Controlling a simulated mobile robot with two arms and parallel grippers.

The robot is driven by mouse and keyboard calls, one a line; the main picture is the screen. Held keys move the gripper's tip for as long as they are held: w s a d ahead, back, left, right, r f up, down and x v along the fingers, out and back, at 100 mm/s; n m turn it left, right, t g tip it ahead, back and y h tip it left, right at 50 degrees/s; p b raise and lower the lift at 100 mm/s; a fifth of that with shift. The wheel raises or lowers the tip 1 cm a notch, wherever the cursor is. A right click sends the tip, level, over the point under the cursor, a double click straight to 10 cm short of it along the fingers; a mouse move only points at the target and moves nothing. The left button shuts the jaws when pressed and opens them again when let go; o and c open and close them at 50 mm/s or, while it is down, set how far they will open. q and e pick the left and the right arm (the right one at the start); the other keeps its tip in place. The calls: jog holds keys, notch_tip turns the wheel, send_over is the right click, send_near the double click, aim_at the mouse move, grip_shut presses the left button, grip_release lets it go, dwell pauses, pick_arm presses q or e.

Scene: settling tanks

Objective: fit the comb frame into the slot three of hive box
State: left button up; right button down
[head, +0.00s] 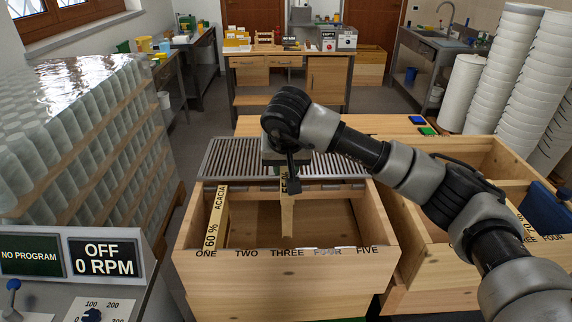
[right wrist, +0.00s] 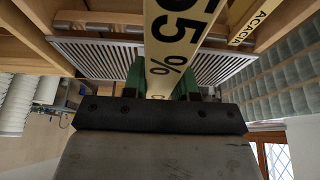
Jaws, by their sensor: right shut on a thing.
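The hive box (head: 285,283) is an open wooden box with slot labels ONE to FIVE along its front wall. My right gripper (right wrist: 162,88) is shut on the comb frame (right wrist: 172,50), a pale wooden bar marked 55%, between green fingers. In the head view the held comb frame (head: 287,214) shows end-on below my wrist, lined up with the label THREE. Its near end is just behind the front wall; I cannot tell whether it rests in the slot. My arm hides its far part. My left gripper is out of view.
Another frame, marked 60% ACACIA (head: 217,216), stands in slot one. A slatted metal grid (head: 225,158) lies behind the box. A second wooden box (head: 425,262) with a blue item (head: 545,204) stands at the right. A jar stack (head: 85,130) and a control panel (head: 75,270) are left.

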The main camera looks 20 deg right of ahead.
jog(key=shift+b, duration=0.4)
dwell(0.6)
notch_tip(320, 180, down, 15)
jog(key=b, duration=1.2)
dwell(4.8)
jog(key=c, duration=0.8)
grip_release()
jog(key=shift+f, duration=0.15)
